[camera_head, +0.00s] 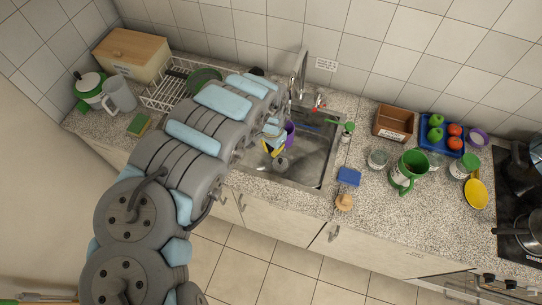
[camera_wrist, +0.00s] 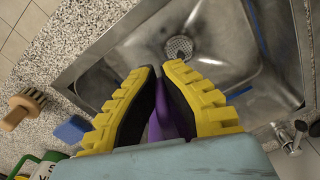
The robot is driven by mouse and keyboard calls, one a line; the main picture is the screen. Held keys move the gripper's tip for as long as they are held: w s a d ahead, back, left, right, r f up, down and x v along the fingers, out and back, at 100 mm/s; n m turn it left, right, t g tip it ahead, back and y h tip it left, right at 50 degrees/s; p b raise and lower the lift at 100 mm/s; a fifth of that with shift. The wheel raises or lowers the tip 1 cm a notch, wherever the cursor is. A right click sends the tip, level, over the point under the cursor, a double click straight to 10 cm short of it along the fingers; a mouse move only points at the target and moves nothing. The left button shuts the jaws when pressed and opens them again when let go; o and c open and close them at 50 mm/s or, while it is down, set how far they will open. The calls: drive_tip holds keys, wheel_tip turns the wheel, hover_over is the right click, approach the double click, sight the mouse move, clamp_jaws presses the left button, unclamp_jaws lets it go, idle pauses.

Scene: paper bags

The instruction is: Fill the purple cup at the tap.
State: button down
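My gripper (camera_head: 272,146) is over the sink (camera_head: 318,172), its yellow-ridged fingers pointing down into the basin. In the wrist view the fingers (camera_wrist: 168,108) are closed around a purple piece of the purple cup (camera_wrist: 161,117). Most of the cup is hidden behind the fingers and my gripper's body. The tap (camera_head: 301,72) rises at the sink's back edge. I cannot make out any running water.
Right of the sink are a green-handled mug (camera_head: 408,172), a glass (camera_head: 377,159), a blue sponge (camera_head: 348,177), a brush (camera_head: 343,202) and a blue tray (camera_head: 441,135) with fruit. A dish rack (camera_head: 165,91) stands left, partly behind my arm. The drain (camera_wrist: 179,47) is bare.

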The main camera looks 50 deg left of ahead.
drive_tip(key=w+a+f+b, duration=0.1)
drive_tip(key=w+a+b, duration=0.4)
drive_tip(key=b, duration=1)
drive_tip(key=w, duration=0.3)
drive_tip(key=shift+w+a+f, duration=0.15)
drive_tip(key=shift+a+f, duration=0.25)
drive_tip(key=shift+w+a+r+b, duration=0.1)
drive_tip(key=shift+w+r+b, duration=0.05)
drive_tip(key=shift+b, duration=0.2)
idle(2.1)
drive_tip(key=shift+s+d+r+p, duration=0.25)
drive_tip(key=shift+s+p, duration=0.1)
drive_tip(key=shift+p, duration=0.9)
drive_tip(key=shift+s, duration=0.1)
drive_tip(key=s+p, duration=0.1)
drive_tip(key=p, duration=0.2)
drive_tip(key=shift+d, duration=0.4)
drive_tip(key=s+d+p, duration=0.4)
drive_tip(key=s+p, duration=0.1)
drive_tip(key=p, duration=0.5)
drive_tip(key=shift+s+f, duration=0.25)
drive_tip(key=shift+s, duration=0.05)
